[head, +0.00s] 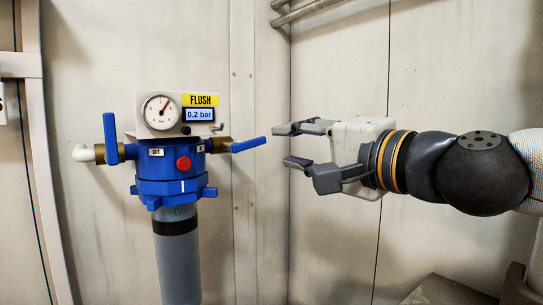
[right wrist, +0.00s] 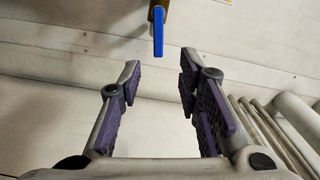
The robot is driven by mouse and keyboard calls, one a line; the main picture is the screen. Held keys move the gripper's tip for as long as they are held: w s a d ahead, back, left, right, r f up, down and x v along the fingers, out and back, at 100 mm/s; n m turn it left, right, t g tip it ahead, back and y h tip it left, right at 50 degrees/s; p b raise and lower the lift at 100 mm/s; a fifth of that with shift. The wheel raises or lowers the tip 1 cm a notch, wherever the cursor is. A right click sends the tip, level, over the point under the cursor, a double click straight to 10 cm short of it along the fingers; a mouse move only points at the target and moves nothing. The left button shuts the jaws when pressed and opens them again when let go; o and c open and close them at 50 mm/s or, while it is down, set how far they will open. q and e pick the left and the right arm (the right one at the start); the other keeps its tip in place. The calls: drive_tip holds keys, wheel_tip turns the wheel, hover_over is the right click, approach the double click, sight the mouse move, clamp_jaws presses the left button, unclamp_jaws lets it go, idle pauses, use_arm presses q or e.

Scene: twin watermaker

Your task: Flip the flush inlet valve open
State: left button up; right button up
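The flush filter unit (head: 172,165) has a blue head over a grey housing, in the left half of the head view. A blue lever handle (head: 248,145) points out to the right from its right side. Another blue lever handle (head: 110,138), by the OUT label, stands upright on its left side. My right gripper (head: 287,146) is open and empty, just right of the right handle and apart from it. In the right wrist view a blue handle (right wrist: 158,32) lies ahead, between and beyond the open fingertips. My left gripper is not in view.
A round gauge (head: 160,112) and a FLUSH display reading 0.2 bar (head: 199,114) sit on top of the unit. A red button (head: 183,163) is on its front. Pale wall panels (head: 340,60) stand behind. Pipes (right wrist: 262,125) run at the right of the wrist view.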

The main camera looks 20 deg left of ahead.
sight(258, 142)
drive_tip(key=x, duration=1)
drive_tip(key=shift+w+a+f+p, duration=0.1)
drive_tip(key=shift+a+p, duration=0.2)
drive_tip(key=shift+p, duration=0.05)
clamp_jaws()
